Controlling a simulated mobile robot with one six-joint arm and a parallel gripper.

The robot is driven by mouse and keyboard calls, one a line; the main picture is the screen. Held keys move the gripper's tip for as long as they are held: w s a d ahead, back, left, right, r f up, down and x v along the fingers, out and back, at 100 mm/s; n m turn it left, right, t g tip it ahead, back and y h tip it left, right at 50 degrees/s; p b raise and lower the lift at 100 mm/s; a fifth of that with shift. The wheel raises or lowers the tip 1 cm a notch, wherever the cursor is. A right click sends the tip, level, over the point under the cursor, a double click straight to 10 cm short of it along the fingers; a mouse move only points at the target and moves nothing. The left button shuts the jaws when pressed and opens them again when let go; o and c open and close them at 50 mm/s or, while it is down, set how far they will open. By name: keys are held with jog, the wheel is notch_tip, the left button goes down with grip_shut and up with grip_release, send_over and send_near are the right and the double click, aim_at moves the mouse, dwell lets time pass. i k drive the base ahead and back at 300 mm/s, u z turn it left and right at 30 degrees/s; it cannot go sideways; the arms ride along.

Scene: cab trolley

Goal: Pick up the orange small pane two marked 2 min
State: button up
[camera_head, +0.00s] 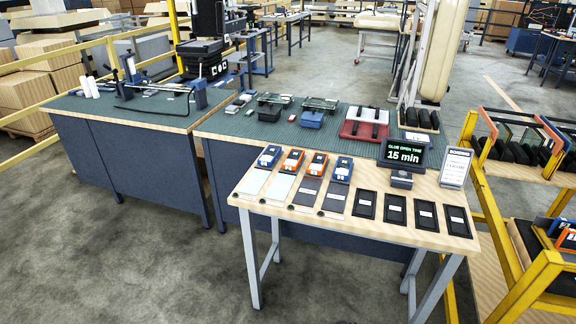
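Two orange items stand in a row on the light wooden table: a left one (292,160) and a right one (317,165). Each has a pale label on top, too small to read, so I cannot tell which is marked 2 min. A blue item stands at each end of this row, a left one (269,156) and a right one (343,169). More orange (568,238) shows at the right edge on a yellow-framed trolley, partly cut off. My gripper is not in view.
A green-topped bench (235,126) stands behind. The yellow trolley (483,200) stands right. Floor in front is clear.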

aim_at(293, 160)
jog(key=z, duration=1.35)
jog(key=k, duration=0.1)
jog(key=u, duration=2.5)
jog(key=i, duration=0.85)
jog(key=z, duration=3.3)
jog(key=i, duration=0.1)
jog(key=u, duration=2.05)
